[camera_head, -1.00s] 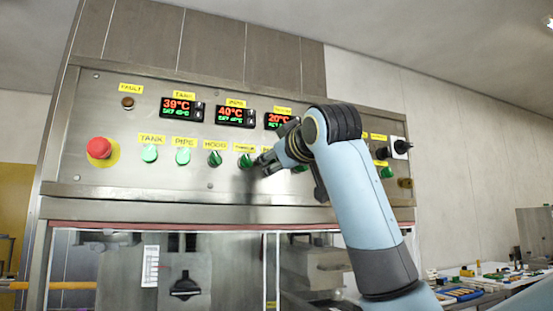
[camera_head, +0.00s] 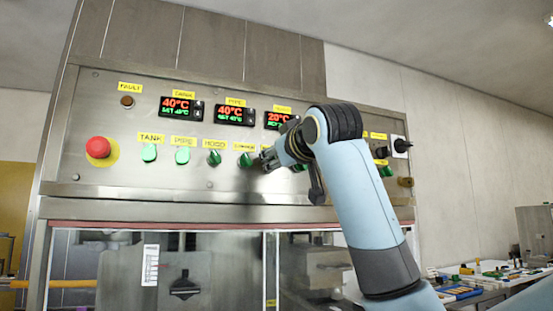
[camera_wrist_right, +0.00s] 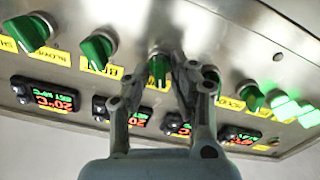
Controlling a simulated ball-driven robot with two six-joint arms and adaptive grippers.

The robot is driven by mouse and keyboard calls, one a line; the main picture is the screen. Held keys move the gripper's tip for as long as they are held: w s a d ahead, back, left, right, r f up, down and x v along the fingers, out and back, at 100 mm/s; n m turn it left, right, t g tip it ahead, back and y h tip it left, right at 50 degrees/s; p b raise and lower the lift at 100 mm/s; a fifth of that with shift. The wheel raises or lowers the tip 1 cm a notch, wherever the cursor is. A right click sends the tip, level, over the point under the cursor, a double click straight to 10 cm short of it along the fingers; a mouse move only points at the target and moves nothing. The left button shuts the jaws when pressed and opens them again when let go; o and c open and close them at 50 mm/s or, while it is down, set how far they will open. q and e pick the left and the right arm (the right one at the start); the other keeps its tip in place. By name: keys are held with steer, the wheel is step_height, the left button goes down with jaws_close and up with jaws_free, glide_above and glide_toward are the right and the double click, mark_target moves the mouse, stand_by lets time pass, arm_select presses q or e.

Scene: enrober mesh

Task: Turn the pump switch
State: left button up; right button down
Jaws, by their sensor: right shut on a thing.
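The control panel carries a row of green rotary switches under yellow labels. My right gripper (camera_head: 267,158) is at the switch just right of the fourth one, whose label is mostly hidden behind it. In the right wrist view, which shows the panel upside down, the fingers of my right gripper (camera_wrist_right: 160,74) are closed around a green switch knob (camera_wrist_right: 158,68), taken to be the pump switch; its label is covered. The knob's exact angle is hard to read. My left gripper is not in view.
Neighbouring green knobs sit close on both sides: one by the fourth label (camera_head: 245,160) and another in the wrist view (camera_wrist_right: 97,47). A red emergency button (camera_head: 98,147) is at the panel's left. A black switch (camera_head: 401,146) is at the right. Temperature displays (camera_head: 181,107) are above.

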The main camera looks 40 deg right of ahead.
steer(key=m, duration=1)
steer(key=shift+d, duration=0.25)
stand_by(0.5)
steer(key=c, duration=1.4)
jaws_free()
steer(key=shift+o, duration=0.2)
steer(key=v, duration=0.7)
steer(key=shift+s, duration=0.3)
